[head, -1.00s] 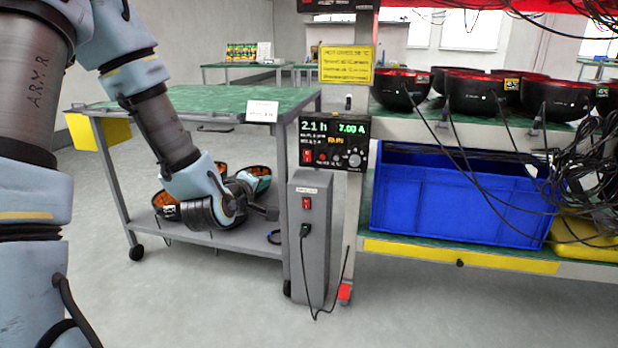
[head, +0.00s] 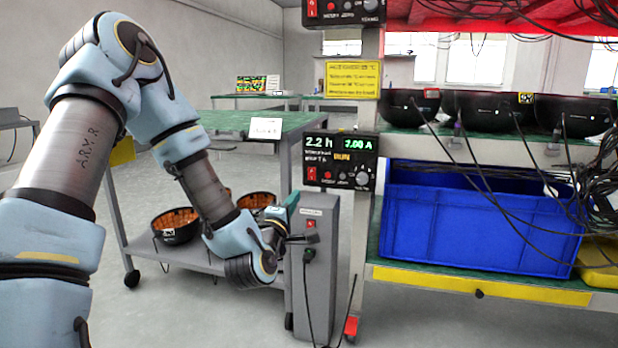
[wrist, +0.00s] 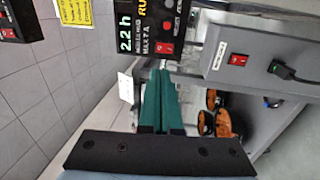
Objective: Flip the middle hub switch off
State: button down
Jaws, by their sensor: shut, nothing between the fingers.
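The hub panel (head: 340,162) is a black box on the rack post with a lit display reading 2.2 h and 7.00 A. Its red rocker switch (head: 312,174) is at the lower left. Which way the rocker is tipped is too small to tell. My gripper (head: 293,200) is shut and empty, its teal fingers below and left of the panel. In the wrist view the fingertips (wrist: 157,68) point toward the panel, apart from the switch.
A grey box (head: 316,260) with its own red switch (head: 311,224) and black plug stands beside my gripper. Another black panel (head: 343,12) is above. A green-topped cart (head: 225,122) with bowls stands left. A blue crate (head: 470,220) and loose cables are right.

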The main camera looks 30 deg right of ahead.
aim_at(312, 171)
jog(key=b+x, duration=0.1)
jog(key=x, duration=1.2)
jog(key=shift+d, duration=0.1)
jog(key=shift+w, duration=0.1)
